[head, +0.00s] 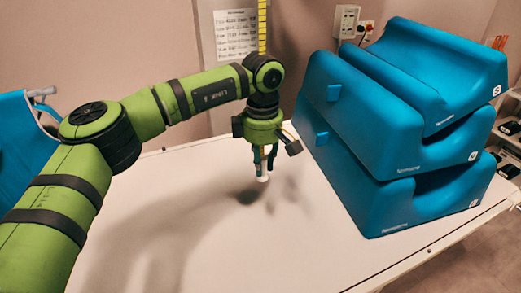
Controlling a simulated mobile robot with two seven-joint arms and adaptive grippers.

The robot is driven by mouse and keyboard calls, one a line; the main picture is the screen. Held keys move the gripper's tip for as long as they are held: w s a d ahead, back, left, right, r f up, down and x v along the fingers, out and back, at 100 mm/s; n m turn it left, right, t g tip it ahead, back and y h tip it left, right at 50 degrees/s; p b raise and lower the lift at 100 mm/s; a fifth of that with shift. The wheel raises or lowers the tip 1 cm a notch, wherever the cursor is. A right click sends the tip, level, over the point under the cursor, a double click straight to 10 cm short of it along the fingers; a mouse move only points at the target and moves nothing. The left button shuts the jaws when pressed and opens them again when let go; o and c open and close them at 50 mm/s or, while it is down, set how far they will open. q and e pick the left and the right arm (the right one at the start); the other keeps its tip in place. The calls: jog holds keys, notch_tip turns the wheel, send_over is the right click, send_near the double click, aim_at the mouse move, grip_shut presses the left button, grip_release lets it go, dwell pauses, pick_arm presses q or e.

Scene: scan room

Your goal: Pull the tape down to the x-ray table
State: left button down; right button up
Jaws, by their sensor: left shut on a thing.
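The yellow tape (262,28) hangs straight down at the top middle and passes out of sight behind my left arm's wrist. The white x-ray table (200,215) fills the middle and front. My left gripper (263,163) points down over the table, directly below the visible tape. It is shut on a small white piece (263,178) that shows between and below its fingertips. The wrist hides whether this piece joins the tape. The piece appears close above the tabletop, but I cannot tell whether they touch. My right gripper is not in view.
Several blue positioning cushions (395,125) are stacked on the table's right side, close to my left gripper. A printed sheet (236,35) and a wall socket (346,21) are behind. A blue cloth-like thing (20,145) is at the left. The table's front middle is clear.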

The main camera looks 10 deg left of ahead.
pick_arm(q)
notch_tip(320, 180, down, 15)
jog(key=b, duration=0.8)
jog(key=shift+r, duration=0.15)
jog(key=shift+f+b, duration=0.35)
jog(key=shift+f, duration=0.45)
jog(key=c, duration=1.2)
grip_release()
jog(key=shift+o, duration=0.2)
jog(key=shift+r, duration=0.2)
notch_tip(320, 180, up, 12)
jog(key=shift+f, duration=0.1)
